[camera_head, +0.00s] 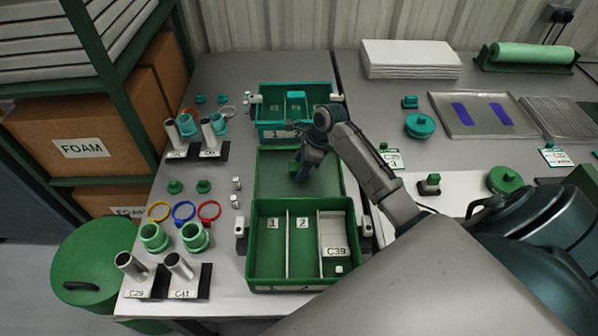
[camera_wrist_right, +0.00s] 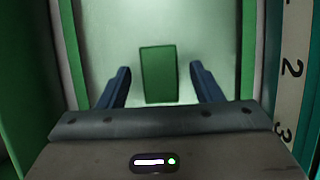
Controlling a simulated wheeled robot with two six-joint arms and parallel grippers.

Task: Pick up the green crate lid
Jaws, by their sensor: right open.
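The green crate lid (camera_head: 268,178) lies flat between the teal crate and the green crate in the head view. It also fills the middle of the right wrist view (camera_wrist_right: 105,40), where it looks pale. A small green block, its handle (camera_wrist_right: 158,74), stands up from it. My right gripper (camera_head: 303,170) is over the lid, pointing down. In the right wrist view its two fingers (camera_wrist_right: 161,82) are apart, one on each side of the handle, with gaps on both sides. The gripper hides part of the lid in the head view. My left gripper is not in view.
The green crate (camera_head: 262,272), with numbered compartments and a C39 card, stands in front of the lid. The teal crate (camera_head: 270,127) stands behind it. Tubes, coloured rings and green caps lie to the left. White clamps (camera_head: 240,226) flank the green crate.

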